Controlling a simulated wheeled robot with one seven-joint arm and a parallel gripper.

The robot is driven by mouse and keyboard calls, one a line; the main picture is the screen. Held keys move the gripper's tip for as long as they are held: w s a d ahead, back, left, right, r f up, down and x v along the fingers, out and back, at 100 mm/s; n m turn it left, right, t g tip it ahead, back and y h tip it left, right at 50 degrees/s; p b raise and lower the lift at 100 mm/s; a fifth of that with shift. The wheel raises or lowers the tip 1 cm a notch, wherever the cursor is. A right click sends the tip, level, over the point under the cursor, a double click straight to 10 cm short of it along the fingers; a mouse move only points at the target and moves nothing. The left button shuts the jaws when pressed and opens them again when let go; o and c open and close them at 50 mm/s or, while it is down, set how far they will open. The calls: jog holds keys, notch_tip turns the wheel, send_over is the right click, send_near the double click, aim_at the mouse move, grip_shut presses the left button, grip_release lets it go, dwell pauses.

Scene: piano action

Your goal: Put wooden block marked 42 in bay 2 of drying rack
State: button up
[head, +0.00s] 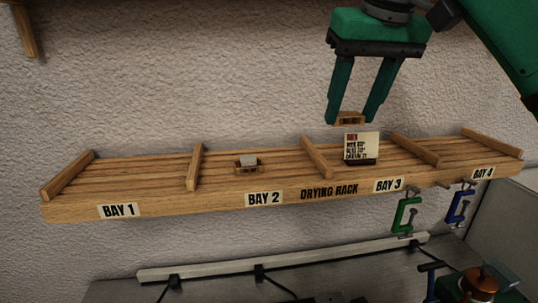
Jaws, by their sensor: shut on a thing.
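My gripper (350,121) points down above the bay 3 part of the drying rack (160,196). It is shut on a small wooden block (349,116), held between its fingertips. No number can be read on this block. The block appears above and behind a small printed card, apart from the rack's slats. Bay 2, labelled on the front rail (263,199), lies left of my gripper between two wooden dividers. A small wooden piece with a pale grey top (247,162) sits in bay 2, near the front rail and left of the bay's middle.
The printed card (362,147) stands in bay 3. Wooden dividers (317,157) rise between the bays. Bay 1 and bay 4 look empty, and bay 2's right half is clear. Green (407,211) and blue (460,203) clamps hang below the front rail. A textured wall is behind.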

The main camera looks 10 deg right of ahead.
jog(key=w+a+f, duration=0.2)
jog(key=w+f, duration=0.1)
jog(key=w+a+f, duration=0.2)
jog(key=w, duration=0.1)
jog(key=w+a+f, duration=0.3)
jog(key=shift+f, duration=0.35)
jog(key=shift+w+a+f, duration=0.15)
jog(key=shift+w+f, duration=0.05)
jog(key=shift+f, duration=0.75)
jog(key=shift+w+a+f, duration=0.1)
jog(key=shift+w+f, duration=0.05)
jog(key=shift+f, duration=0.8)
jog(key=o, duration=1)
jog(key=shift+f, duration=0.1)
jog(key=v, duration=1.2)
jog(key=shift+w, duration=0.1)
